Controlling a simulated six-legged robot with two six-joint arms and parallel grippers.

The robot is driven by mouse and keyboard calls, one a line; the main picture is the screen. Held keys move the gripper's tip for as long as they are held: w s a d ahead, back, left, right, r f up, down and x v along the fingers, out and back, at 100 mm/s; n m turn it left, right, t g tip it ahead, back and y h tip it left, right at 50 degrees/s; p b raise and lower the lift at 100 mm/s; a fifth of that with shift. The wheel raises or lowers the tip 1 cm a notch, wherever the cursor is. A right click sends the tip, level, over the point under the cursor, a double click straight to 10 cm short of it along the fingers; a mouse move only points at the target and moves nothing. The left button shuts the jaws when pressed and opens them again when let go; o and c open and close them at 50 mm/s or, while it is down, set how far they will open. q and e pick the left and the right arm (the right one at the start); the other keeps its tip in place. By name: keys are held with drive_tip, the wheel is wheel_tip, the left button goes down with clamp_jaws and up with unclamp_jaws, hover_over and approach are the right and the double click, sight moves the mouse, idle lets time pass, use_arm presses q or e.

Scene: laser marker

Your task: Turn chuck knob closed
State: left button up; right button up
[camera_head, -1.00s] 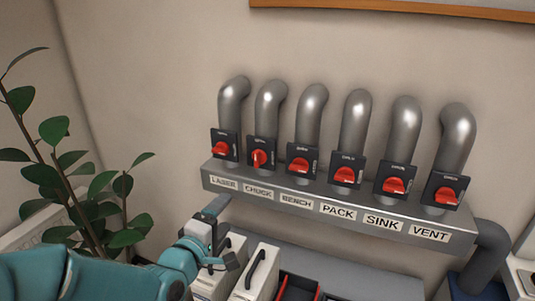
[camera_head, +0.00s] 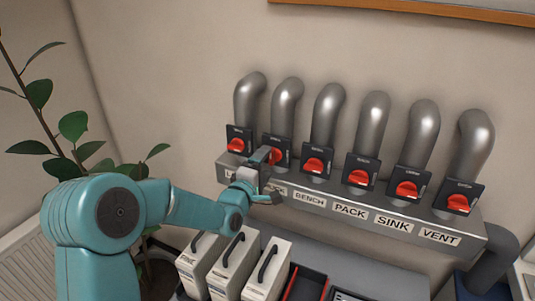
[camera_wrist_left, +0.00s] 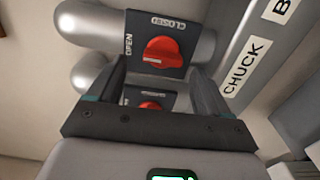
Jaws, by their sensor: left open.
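The chuck knob (camera_head: 277,156) is the second red knob from the left, on a dark square plate, partly hidden behind my left gripper (camera_head: 264,160) in the head view. In the left wrist view the red knob (camera_wrist_left: 163,52) lies ahead between the tips of my open left gripper (camera_wrist_left: 158,75). Its white mark points left, toward the word OPEN; CLOSED is printed along another edge of the plate. I cannot tell whether the fingers touch it. The CHUCK label (camera_wrist_left: 247,67) is beside it. My right gripper is not in view.
Other red knobs sit on grey pipes in the same row, including the laser knob (camera_head: 237,146) and bench knob (camera_head: 315,165). White binders (camera_head: 235,262) and a red-edged tray (camera_head: 306,284) stand below. A plant (camera_head: 75,125) is at the left.

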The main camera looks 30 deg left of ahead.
sight(271, 159)
use_arm(q)
drive_tip(key=w, duration=0.4)
drive_tip(key=shift+d+f, duration=0.3)
drive_tip(key=shift+f, duration=0.05)
drive_tip(key=shift+s+a+r, duration=0.3)
drive_tip(key=shift+s+a, duration=0.05)
drive_tip(key=shift+s, duration=0.35)
drive_tip(key=c, duration=0.4)
drive_tip(key=shift+w+d, duration=0.25)
drive_tip(key=c, duration=0.7)
drive_tip(key=shift+o, duration=0.3)
drive_tip(key=shift+a, duration=0.1)
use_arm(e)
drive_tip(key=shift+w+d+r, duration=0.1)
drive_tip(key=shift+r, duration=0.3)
